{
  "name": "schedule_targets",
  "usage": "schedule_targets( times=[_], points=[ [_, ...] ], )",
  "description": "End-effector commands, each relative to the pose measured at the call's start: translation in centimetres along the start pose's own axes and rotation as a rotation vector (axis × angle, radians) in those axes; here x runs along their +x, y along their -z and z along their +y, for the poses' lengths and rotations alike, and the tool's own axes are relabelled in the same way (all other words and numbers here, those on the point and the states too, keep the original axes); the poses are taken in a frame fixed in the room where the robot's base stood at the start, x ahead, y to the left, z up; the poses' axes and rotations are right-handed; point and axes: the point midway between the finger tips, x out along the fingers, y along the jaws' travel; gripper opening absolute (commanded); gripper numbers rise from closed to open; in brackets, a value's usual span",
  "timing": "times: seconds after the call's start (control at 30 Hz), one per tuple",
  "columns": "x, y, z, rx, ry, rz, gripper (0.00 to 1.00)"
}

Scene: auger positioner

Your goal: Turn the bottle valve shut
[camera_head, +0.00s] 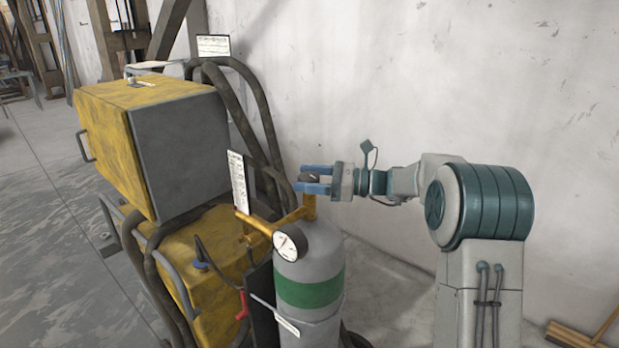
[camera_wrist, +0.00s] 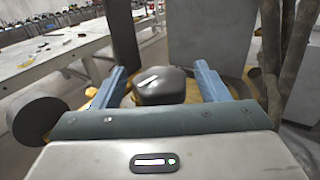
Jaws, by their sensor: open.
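The grey gas bottle (camera_head: 309,268) with a green band stands upright beside the yellow machine. Its brass valve body (camera_head: 309,205) rises from the top, with a dark valve knob (camera_head: 309,177) above it. The dark knob also shows in the wrist view (camera_wrist: 161,86), with a white mark on its top. My gripper (camera_head: 312,179) comes in level from the right at the knob's height. Its blue fingers are open, one on each side of the knob. In the wrist view a gap shows between the knob and each finger (camera_wrist: 163,84).
A round pressure gauge (camera_head: 290,244) sits on the brass fitting left of the bottle. The yellow and grey machine (camera_head: 180,150) stands close on the left, with dark hoses (camera_head: 262,115) behind. A pale wall (camera_head: 420,80) is behind. A broom (camera_head: 572,335) lies lower right.

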Motion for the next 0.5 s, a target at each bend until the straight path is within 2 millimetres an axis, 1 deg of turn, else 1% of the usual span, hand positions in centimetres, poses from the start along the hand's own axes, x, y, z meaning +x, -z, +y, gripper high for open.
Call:
schedule_targets(
  times=[0.23,0.27,0.3,0.4,0.5],
  points=[
    [0.07,0.01,-0.01,0.000,0.000,0.000,0.68],
    [0.07,0.01,-0.01,0.000,0.000,0.000,0.59],
    [0.07,0.01,0.00,0.000,0.000,0.000,0.48],
    [0.08,0.01,0.00,0.000,0.000,0.000,0.24],
    [0.08,0.01,0.01,0.000,-0.001,0.000,0.24]
  ],
)
